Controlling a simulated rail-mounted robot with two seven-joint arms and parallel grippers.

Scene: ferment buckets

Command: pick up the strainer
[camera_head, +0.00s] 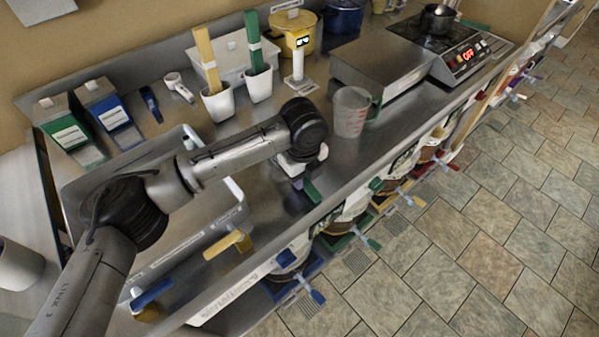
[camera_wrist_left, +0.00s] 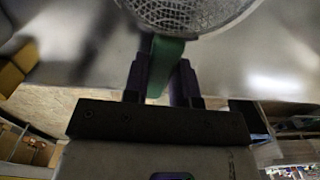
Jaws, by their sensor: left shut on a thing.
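The strainer shows at the top of the left wrist view as a round wire-mesh bowl (camera_wrist_left: 185,12) with a pale rim. Its green handle (camera_wrist_left: 165,58) runs down between the two dark purple fingers of my left gripper (camera_wrist_left: 161,75), which is shut on it. In the head view, my left gripper (camera_head: 299,179) is low over the front part of the metal counter, and the green handle (camera_head: 312,192) sticks out beside it. The strainer's bowl is hidden there behind my arm. I cannot tell whether the strainer touches the counter. My right gripper is not in view.
A measuring cup (camera_head: 350,112) stands close right of my left gripper. White cups (camera_head: 218,103) with yellow and green tools stand behind. A large tray (camera_head: 232,205) lies under my left arm, near yellow (camera_head: 226,245) and blue (camera_head: 152,294) handles.

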